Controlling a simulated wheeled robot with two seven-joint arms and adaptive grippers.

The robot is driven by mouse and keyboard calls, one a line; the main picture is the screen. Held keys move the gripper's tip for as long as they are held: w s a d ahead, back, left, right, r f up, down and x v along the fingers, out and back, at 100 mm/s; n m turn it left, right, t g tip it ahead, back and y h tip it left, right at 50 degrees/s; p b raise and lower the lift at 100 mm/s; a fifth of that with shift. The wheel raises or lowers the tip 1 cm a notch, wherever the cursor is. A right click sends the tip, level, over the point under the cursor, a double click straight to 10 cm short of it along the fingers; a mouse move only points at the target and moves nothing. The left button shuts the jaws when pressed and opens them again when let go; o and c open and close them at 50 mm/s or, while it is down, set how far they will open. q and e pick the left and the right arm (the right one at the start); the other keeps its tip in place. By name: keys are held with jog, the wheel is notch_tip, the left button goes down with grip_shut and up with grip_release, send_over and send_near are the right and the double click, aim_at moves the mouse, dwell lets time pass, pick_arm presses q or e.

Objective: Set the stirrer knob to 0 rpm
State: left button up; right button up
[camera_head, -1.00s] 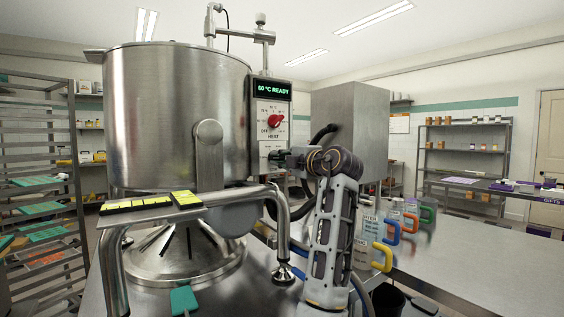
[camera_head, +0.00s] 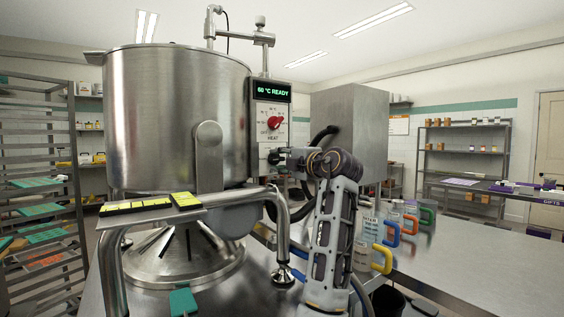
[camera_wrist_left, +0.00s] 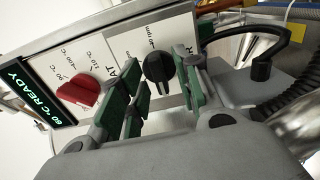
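The black stirrer knob (camera_wrist_left: 158,68) is on the white control panel, beside rpm markings, in the left wrist view. Its setting is not clear to me. My left gripper (camera_wrist_left: 162,88) has its green-padded fingers open on either side of the knob, with gaps visible between the pads and the knob. In the head view my left gripper (camera_head: 283,158) is at the lower part of the panel, largely covering the knob area. The red heat knob (camera_wrist_left: 78,90) is beside the stirrer knob; it also shows above my gripper in the head view (camera_head: 275,122). My right gripper is not in view.
The steel kettle (camera_head: 175,115) stands left of the panel. The display (camera_head: 272,90) reads 60 °C READY. A steel pipe frame (camera_head: 280,220) runs below my gripper. Several jugs with coloured handles (camera_head: 384,258) stand right of my arm. The bench at right (camera_head: 480,275) is clear.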

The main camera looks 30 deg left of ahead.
pick_arm(q)
jog(key=v, duration=1.2)
jog(key=shift+w, duration=0.1)
dwell(0.5)
